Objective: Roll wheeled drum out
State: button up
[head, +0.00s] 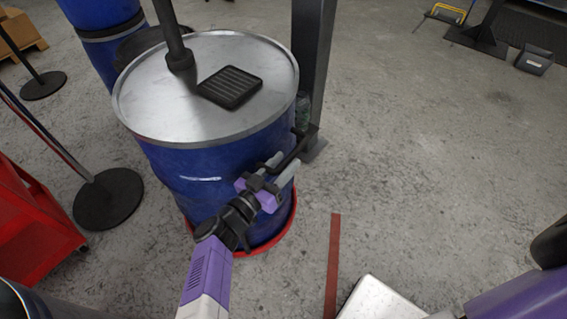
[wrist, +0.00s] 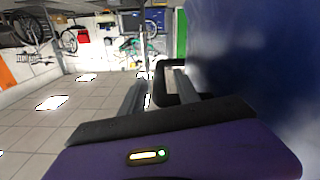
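The wheeled drum (head: 180,178) is a large blue barrel with a silver lid, standing upright on a red round base (head: 267,243). A black bar handle (head: 293,149) sticks out at its right side. My gripper (head: 276,164) is at this handle, close beside the drum wall. In the wrist view, the two grey fingers (wrist: 158,90) are spread apart, with part of the black handle (wrist: 158,80) showing between them. I cannot tell whether either finger touches the bar. The drum's blue wall (wrist: 245,60) fills the right of the wrist view. The drum's wheels are hidden.
A dark post (head: 313,60) stands right behind the drum. A black-based stand (head: 108,200) and a red cart (head: 30,230) are at left. Another blue barrel (head: 112,55) is behind. A red strip (head: 333,265) lies on the floor at front right. Floor at right is mostly clear.

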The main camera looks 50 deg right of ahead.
jog(key=shift+c, duration=0.2)
grip_shut()
dwell(1.2)
